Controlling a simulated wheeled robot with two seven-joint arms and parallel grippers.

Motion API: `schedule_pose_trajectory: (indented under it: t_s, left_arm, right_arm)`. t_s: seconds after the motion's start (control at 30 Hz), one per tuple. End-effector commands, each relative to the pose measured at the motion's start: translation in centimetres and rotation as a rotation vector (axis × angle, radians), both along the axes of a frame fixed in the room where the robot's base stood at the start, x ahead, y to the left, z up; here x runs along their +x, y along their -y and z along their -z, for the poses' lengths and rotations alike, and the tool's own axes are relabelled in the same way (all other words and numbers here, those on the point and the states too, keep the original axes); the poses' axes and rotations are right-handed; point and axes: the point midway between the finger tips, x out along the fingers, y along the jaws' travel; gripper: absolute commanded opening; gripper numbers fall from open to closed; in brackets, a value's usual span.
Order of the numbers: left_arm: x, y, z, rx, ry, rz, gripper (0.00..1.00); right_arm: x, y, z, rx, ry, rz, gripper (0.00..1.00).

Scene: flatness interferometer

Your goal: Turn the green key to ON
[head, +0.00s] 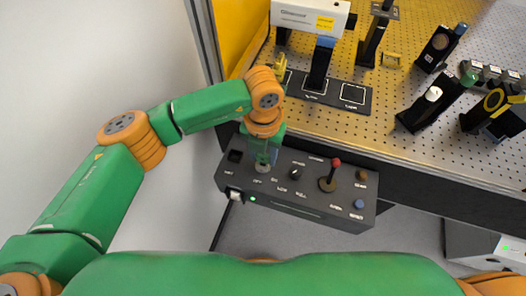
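The black control box (310,206) hangs at the front edge of the perforated bench. My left gripper (263,164) points down over the left part of its top face, above a round grey spot where the key switch seems to sit. The green key itself is hidden or cannot be told apart from the green wrist and gripper. Whether the fingers are open or shut on it is too small to tell. Lettering lies around that spot, including what looks like OFF just below it. My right gripper is out of view.
Optical mounts (436,100) and a white instrument (309,15) stand on the bench (390,130).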

Motion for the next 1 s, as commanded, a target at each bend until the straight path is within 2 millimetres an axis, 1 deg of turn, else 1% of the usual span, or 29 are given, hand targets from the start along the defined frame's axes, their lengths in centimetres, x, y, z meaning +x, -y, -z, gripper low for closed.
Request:
schedule_pose_trajectory:
  t_s: [0.03, 0.07, 0.1, 0.17, 0.23, 0.3, 0.5, 0.67, 0.87, 1.0]
  left_arm:
    - [0.00, 0.00, -0.01, 0.000, 0.000, 0.000, 0.10]
    - [0.00, 0.01, -0.01, 0.000, 0.000, 0.000, 0.02]
    - [0.00, 0.00, -0.01, 0.000, 0.000, 0.000, 0.00]
    - [0.00, 0.01, 0.02, 0.000, 0.000, -0.029, 0.00]
    - [-0.01, 0.02, 0.06, 0.000, 0.000, -0.139, 0.00]
    - [-0.01, 0.02, 0.06, 0.000, 0.000, -0.205, 0.00]
    - [-0.02, 0.02, 0.05, 0.000, -0.001, -0.216, 0.00]
    - [-0.02, 0.02, 0.11, 0.000, -0.001, -0.411, 0.00]
    - [-0.03, 0.01, 0.13, 0.000, -0.001, -0.423, 0.00]
    - [-0.03, 0.01, 0.16, 0.001, -0.001, -0.598, 0.00]
  right_arm:
    - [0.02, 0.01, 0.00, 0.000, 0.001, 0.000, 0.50]
    - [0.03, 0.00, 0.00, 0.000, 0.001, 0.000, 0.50]
    - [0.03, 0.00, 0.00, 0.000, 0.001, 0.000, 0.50]
    - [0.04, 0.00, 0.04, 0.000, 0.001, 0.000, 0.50]
    - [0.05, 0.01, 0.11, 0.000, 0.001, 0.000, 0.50]
    - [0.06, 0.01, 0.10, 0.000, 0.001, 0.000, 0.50]
    - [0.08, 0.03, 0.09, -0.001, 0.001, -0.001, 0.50]
    - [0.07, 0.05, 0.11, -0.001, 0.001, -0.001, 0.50]
    - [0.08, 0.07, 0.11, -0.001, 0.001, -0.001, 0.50]
    - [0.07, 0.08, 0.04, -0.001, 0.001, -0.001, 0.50]
